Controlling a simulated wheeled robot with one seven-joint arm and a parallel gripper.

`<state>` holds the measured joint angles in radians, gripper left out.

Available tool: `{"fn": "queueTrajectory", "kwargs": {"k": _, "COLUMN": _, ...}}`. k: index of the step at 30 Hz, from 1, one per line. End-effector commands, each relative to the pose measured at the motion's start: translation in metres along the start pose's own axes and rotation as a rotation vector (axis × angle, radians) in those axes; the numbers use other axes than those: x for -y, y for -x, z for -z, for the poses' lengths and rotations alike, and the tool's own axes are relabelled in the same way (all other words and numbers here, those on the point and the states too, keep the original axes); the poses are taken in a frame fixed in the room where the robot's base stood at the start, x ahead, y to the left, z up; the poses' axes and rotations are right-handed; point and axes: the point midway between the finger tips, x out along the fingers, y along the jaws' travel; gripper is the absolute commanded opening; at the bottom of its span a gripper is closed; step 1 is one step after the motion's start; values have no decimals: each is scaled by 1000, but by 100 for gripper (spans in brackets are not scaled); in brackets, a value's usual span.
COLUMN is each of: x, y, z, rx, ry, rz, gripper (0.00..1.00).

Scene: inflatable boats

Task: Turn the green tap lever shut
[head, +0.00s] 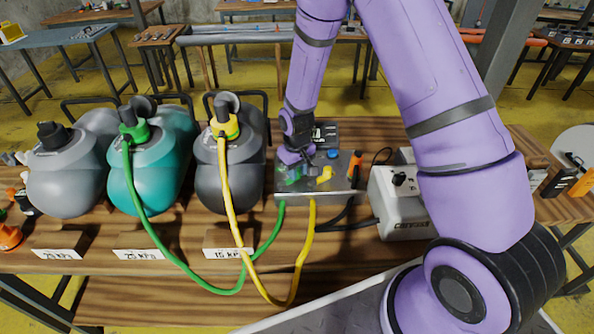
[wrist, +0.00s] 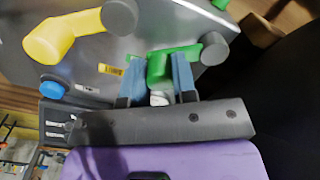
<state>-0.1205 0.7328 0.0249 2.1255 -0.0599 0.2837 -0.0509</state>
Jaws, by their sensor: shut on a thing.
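The green tap lever (wrist: 158,68) sits on a grey metal valve box, between the two blue fingertips of my gripper (wrist: 158,78) in the wrist view. My gripper is shut on the lever. In the head view my gripper (head: 296,163) reaches down to the left part of the valve box (head: 340,185), and only a little green of the lever (head: 292,178) shows beside it. A yellow lever (wrist: 62,38) and a blue knob (wrist: 52,88) are on the same box. The far side of the green lever is partly hidden by my fingers.
A green hose (head: 200,284) and a yellow hose (head: 303,250) hang from the box over the bench front. Grey and teal tanks (head: 150,170) stand on the left. An orange-topped item (head: 355,160) and a white device (head: 395,210) are close on the right.

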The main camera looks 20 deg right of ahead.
Motion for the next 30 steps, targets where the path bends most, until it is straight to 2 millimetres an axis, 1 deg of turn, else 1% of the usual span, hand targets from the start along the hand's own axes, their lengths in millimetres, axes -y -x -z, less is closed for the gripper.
{"fn": "queueTrajectory", "kwargs": {"k": 8, "x": 0, "y": 0, "z": 9, "rx": -1, "ry": 164, "rz": 0, "gripper": 2}}
{"fn": "queueTrajectory", "kwargs": {"k": 21, "x": 8, "y": 0, "z": 29, "rx": -1, "ry": 563, "rz": 0, "gripper": 2}}
{"fn": "queueTrajectory", "kwargs": {"k": 30, "x": 15, "y": 0, "z": 38, "rx": -1, "ry": 770, "rz": 0, "gripper": 2}}
